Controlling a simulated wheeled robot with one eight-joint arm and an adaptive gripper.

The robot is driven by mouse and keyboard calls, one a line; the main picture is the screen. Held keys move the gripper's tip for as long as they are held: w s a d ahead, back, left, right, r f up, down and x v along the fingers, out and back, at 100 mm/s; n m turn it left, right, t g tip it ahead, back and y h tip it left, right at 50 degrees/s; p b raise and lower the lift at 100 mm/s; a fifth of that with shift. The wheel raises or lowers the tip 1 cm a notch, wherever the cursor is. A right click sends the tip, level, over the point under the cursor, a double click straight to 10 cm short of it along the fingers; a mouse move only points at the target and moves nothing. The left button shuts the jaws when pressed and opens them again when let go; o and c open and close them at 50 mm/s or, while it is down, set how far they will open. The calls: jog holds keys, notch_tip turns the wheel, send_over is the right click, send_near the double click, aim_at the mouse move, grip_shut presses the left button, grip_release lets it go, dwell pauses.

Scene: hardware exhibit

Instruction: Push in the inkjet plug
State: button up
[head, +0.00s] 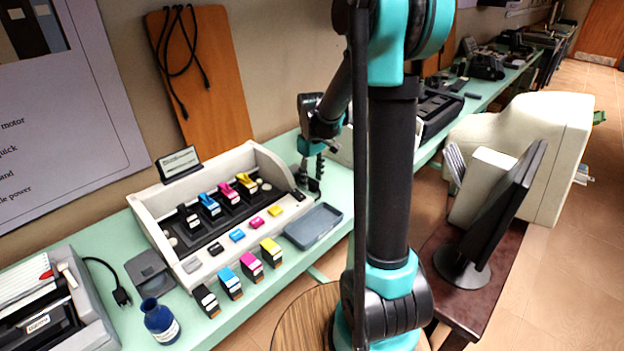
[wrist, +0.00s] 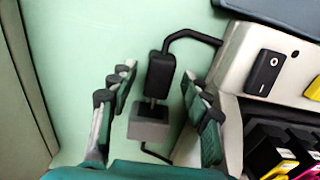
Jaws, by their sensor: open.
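The black plug (wrist: 160,78) is in the wrist view, with a black cable curving from its far end to the white inkjet housing (wrist: 228,60). Its prongs point at a grey socket block (wrist: 148,129). A short stretch of prong shows between plug and block; I cannot tell how deep it sits. My gripper (wrist: 157,76) is open, one finger either side of the plug, with gaps on both sides. In the head view my gripper (head: 311,176) points down at the right end of the inkjet housing (head: 168,227); the plug and block cannot be made out there.
Colour cartridges (head: 250,265) stand along the inkjet's front. A blue-grey tray (head: 313,226) lies close to my gripper. Another black plug (head: 122,296) and an ink bottle (head: 160,321) are at the left. A monitor (head: 505,215) stands at the right. Green tabletop (wrist: 85,45) is bare beside the plug.

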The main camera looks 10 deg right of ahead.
jog(key=shift+f, duration=0.3)
jog(key=shift+c, duration=0.6)
grip_shut()
